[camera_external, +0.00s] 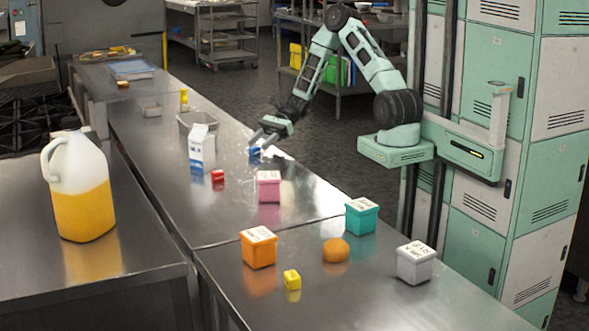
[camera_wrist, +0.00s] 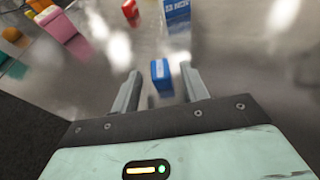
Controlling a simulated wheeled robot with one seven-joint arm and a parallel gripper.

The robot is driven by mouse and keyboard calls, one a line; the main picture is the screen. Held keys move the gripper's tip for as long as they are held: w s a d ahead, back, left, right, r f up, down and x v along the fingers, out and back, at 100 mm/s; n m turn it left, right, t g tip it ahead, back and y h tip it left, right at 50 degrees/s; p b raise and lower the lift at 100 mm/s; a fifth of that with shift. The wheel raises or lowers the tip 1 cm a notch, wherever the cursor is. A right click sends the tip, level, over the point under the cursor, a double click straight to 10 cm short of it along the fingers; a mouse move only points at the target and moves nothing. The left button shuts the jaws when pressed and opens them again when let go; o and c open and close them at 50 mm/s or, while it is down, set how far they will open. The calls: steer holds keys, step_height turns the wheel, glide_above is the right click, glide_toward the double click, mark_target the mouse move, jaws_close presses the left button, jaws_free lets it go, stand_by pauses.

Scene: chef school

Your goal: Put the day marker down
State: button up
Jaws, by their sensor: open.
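A small blue block (camera_external: 254,152), which may be the day marker, is on the steel counter (camera_external: 225,228). My gripper (camera_external: 258,140) is low over the counter at this block. In the wrist view the blue block (camera_wrist: 161,74) shows between the two spread fingers of my gripper (camera_wrist: 160,78), with a gap on each side. The gripper is open and holds nothing. No lettering is readable on the block.
A milk carton (camera_external: 202,148), a red block (camera_external: 218,177) and a pink box (camera_external: 268,186) stand near my gripper.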

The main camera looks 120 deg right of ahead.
steer(key=v, duration=0.8)
steer(key=shift+s, duration=0.15)
